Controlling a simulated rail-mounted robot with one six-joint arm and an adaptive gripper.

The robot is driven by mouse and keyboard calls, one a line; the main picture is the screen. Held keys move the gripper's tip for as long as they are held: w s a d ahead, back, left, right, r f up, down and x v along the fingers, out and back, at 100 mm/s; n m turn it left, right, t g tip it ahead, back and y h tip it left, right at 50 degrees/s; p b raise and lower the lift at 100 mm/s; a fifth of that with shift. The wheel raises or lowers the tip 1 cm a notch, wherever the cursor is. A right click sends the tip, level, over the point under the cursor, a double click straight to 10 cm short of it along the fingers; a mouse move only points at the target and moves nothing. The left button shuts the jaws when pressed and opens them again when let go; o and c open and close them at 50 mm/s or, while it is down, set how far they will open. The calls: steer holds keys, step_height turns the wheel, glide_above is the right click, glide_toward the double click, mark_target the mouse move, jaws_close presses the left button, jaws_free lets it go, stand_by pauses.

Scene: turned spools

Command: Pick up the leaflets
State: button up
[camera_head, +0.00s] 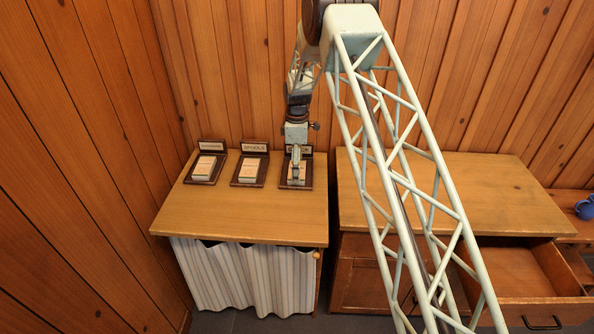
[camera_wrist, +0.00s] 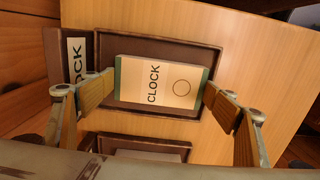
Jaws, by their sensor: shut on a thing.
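The clock leaflets (camera_wrist: 155,82) are a cream stack with green ends, printed "CLOCK" with a circle, inside a brown tray (camera_wrist: 214,62). My gripper (camera_wrist: 160,86) has one wooden finger against each end of this stack and is shut on it. In the head view my gripper (camera_head: 297,165) reaches down over the rightmost of three trays and partly hides its leaflets. The middle tray's leaflets (camera_head: 250,170) and the left tray's leaflets (camera_head: 204,167) lie flat. I cannot tell whether the held stack is clear of its tray.
The trays stand along the back of a wooden table (camera_head: 240,222) with a striped curtain (camera_head: 245,275). Its front is clear. A wooden cabinet (camera_head: 510,205) with an open drawer (camera_head: 520,272) stands right. A blue mug (camera_head: 584,209) is at the far right.

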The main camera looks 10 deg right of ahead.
steer(key=shift+r, duration=0.15)
steer(key=shift+r, duration=1.75)
steer(key=shift+s+d, duration=0.15)
steer(key=shift+s, duration=0.4)
steer(key=shift+s+d, duration=0.15)
steer(key=shift+s, duration=0.35)
steer(key=s+d, duration=0.1)
steer(key=s, duration=0.3)
steer(key=s+d, duration=0.1)
steer(key=s, duration=0.4)
steer(key=s+d+r+p, duration=0.1)
steer(key=s, duration=0.3)
steer(key=shift+s+r, duration=0.1)
steer(key=shift+s, duration=0.2)
